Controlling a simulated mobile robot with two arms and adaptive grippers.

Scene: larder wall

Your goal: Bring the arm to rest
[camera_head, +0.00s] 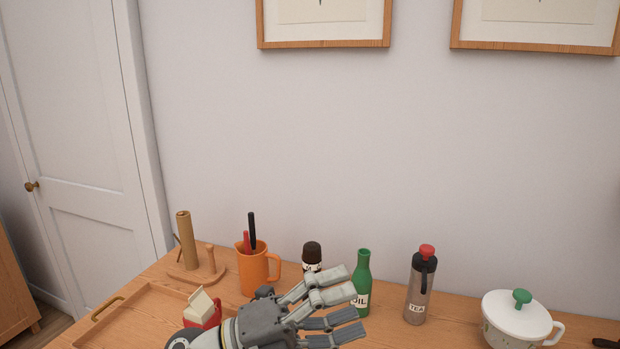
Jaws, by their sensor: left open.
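My left gripper (336,303) is at the bottom middle of the head view, over the wooden counter (462,322). Its grey fingers point right and are spread apart, with nothing seen between them. The fingers overlap the lower part of a dark-capped jar (312,252) and come close in the picture to a green oil bottle (363,270). I cannot tell whether they touch either one. My right gripper is not in view.
A tray (137,302) holding a red and cream carton (203,308) is at left. Behind stand a paper-roll holder (186,240) and an orange mug (256,272) with utensils. A tea flask (418,290) and a white lidded pot (516,318) are at right.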

